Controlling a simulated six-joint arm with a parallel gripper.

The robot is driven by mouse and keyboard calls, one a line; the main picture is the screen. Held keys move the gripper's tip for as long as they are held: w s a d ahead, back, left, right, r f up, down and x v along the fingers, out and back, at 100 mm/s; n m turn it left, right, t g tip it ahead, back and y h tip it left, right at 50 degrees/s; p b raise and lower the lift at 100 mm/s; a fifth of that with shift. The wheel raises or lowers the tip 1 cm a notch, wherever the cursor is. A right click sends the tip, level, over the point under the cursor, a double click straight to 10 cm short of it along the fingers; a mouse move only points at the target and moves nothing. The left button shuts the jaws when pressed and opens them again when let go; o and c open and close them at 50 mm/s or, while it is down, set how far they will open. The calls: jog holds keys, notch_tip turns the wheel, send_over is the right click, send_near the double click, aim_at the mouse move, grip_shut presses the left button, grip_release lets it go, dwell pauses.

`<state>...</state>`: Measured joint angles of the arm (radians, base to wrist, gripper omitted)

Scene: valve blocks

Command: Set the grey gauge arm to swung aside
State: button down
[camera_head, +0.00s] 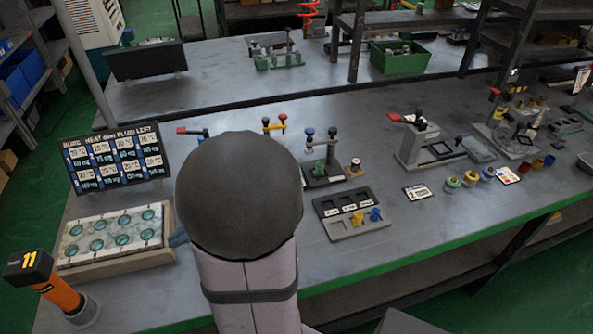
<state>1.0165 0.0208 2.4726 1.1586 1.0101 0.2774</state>
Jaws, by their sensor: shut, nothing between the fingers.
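My own arm (242,200) fills the middle of the view, ending in a large dark rounded joint. My gripper is not visible; the arm hides whatever lies behind it. I cannot single out the grey gauge arm for certain. A small stand (322,176) just right of the joint carries a post and a short greyish cross arm (321,141) with a blue knob and a black knob. A larger grey block (412,150) farther right has a lever with red and black ends. Part of a red-handled lever (190,131) shows left of the joint.
A grey tray (372,226) with yellow and blue pieces lies right of my arm. A white plate with several green discs (67,246) and a dark sign (115,158) stand left. An orange post (60,292) is at front left.

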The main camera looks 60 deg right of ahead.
jog(key=s+d+f+m+t+h+b, duration=0.1)
jog(key=d+m+h+b, duration=0.1)
jog(key=d, duration=0.4)
jog(key=s+d+f+m+t+h+b, duration=0.1)
jog(key=s+d+m+t+h+b, duration=0.1)
jog(key=d+m, duration=0.4)
jog(key=s+d+f+m+t+h+b, duration=0.1)
jog(key=d+f+m+t+h+b, duration=0.1)
jog(key=d, duration=0.6)
jog(key=shift+s+d+f+m+h+b, duration=0.1)
jog(key=shift+s+m+h+b, duration=0.1)
jog(key=shift+m+h+b, duration=0.55)
jog(key=shift+s+d+m+h+b, duration=0.15)
jog(key=shift+h+b, duration=0.3)
jog(key=shift+b, duration=0.55)
jog(key=s+d+m+h+b, duration=0.4)
jog(key=s+d+m+h, duration=0.1)
jog(key=s+d, duration=0.3)
jog(key=m+g+h+b, duration=0.2)
jog(key=m+h, duration=0.3)
send_near(318, 143)
jog(key=x, duration=0.6)
jog(key=shift+w+d+f+p, duration=0.1)
jog(key=shift+w+p, duration=0.05)
jog(key=shift+p, duration=0.2)
